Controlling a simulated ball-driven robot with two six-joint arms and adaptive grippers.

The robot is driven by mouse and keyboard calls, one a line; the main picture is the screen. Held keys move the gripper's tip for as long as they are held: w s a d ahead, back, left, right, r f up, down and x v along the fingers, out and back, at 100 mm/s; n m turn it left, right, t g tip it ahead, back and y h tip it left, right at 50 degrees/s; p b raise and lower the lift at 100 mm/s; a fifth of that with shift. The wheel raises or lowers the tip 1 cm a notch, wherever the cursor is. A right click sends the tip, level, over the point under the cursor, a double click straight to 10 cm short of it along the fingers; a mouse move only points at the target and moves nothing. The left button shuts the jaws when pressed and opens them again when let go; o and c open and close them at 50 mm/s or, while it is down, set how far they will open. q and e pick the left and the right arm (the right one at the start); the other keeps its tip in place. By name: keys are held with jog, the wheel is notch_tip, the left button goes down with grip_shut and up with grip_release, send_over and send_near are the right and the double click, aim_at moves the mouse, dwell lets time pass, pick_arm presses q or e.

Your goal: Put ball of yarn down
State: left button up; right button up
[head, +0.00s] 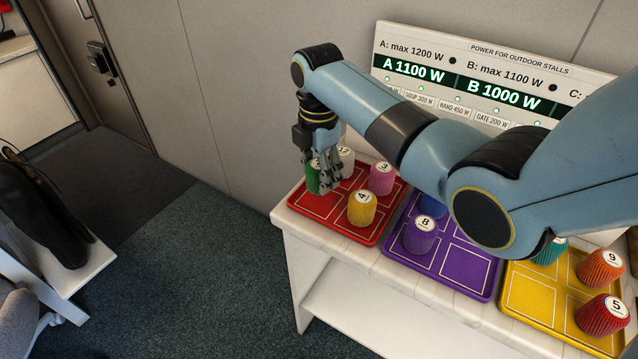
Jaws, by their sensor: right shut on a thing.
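My right gripper (322,183) is at the left end of the red tray (332,219), pointing down. It is shut on a green ball of yarn (312,178), partly hidden by the fingers. The yarn is upright, at the tray's back left side; I cannot tell whether its base touches the tray. A white ball of yarn (346,157) stands just behind and right of the gripper, partly covered. A pink ball marked 3 (381,180) and a yellow ball marked 4 (362,210) stand on the red tray. My left gripper is out of view.
A purple tray (462,272) holds a purple ball marked 8 (420,236) and a blue one (433,206). A yellow tray (529,297) holds red and orange balls and a teal one. A power sign (480,75) stands behind.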

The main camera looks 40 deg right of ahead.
notch_tip(320, 180, down, 3)
jog(key=shift+s+r, duration=0.1)
jog(key=shift+f, duration=0.25)
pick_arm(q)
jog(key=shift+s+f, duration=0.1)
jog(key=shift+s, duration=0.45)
pick_arm(e)
jog(key=shift+f, duration=0.15)
jog(key=o, duration=1.1)
